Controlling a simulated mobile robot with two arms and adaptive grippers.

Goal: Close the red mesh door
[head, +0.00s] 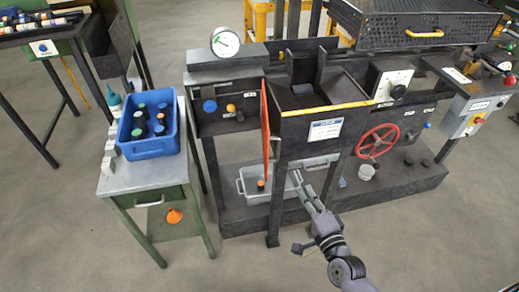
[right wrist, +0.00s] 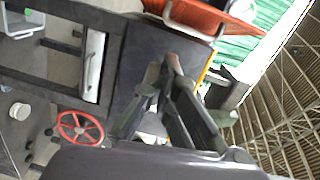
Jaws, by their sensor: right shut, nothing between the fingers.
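The red mesh door (head: 265,125) stands swung out from the dark furnace front, a thin orange-red panel seen nearly edge-on in the head view. In the right wrist view its red surface (right wrist: 205,14) shows at the top edge, with a pale curved bar by it. My right gripper (head: 299,180) is in front of the furnace, to the right of the door's lower end and apart from it. In the right wrist view its fingers (right wrist: 170,66) are closed together and empty. My left gripper is not in view.
The furnace (head: 345,125) has a red handwheel (head: 377,141) at right and a grey bin (head: 248,192) below. A green-legged table (head: 125,183) with a blue crate (head: 150,146) stands at left. The floor in front is clear.

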